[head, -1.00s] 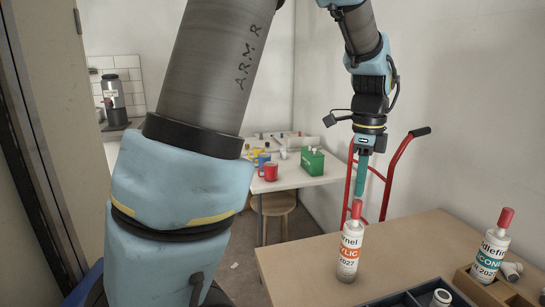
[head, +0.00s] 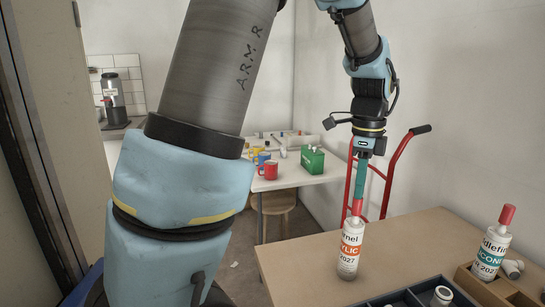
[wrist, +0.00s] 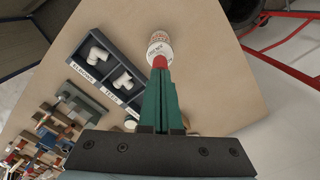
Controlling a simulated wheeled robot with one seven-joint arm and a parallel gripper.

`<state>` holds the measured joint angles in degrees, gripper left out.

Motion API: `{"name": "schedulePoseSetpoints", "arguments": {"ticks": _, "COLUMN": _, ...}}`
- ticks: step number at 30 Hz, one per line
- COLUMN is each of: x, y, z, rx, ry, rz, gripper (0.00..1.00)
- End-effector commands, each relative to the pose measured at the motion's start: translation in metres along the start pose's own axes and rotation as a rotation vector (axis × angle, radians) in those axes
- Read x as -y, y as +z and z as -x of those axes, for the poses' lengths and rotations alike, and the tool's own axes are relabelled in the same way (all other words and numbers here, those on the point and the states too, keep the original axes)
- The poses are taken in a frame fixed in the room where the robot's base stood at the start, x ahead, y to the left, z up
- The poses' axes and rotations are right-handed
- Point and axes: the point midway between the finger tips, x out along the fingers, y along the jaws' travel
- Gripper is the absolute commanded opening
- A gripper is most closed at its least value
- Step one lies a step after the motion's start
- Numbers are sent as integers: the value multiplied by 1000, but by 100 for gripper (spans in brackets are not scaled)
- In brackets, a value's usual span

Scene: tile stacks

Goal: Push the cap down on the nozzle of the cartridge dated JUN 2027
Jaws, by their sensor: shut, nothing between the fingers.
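A white cartridge with an orange label (head: 349,250) stands upright on the tan table in the head view; "2027" shows on it, but I cannot read the month. In the wrist view the cartridge (wrist: 159,46) and red cap (wrist: 160,62) are straight beyond the fingertips (wrist: 160,74). A second cartridge with a teal label (head: 490,252) and a tilted red cap (head: 507,215) stands at the right.
A wooden holder (head: 482,289) is at the second cartridge's base. A dark tray (wrist: 100,62) of white fittings lies near the first cartridge. A red hand truck (head: 397,160) stands behind the table. The table (head: 300,255) is clear left of the cartridge.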

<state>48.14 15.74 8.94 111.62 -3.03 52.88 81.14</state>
Motion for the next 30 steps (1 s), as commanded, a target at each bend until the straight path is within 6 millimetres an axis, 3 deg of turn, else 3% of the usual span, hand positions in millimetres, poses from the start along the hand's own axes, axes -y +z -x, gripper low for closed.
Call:
{"name": "schedulePoseSetpoints", "arguments": {"ticks": 22, "x": 0, "y": 0, "z": 57, "rx": -1, "ry": -1, "rz": 1, "gripper": 0}}
{"name": "schedulePoseSetpoints", "arguments": {"ticks": 30, "x": 0, "y": 0, "z": 59, "rx": 0, "ry": 0, "rz": 0, "gripper": 0}}
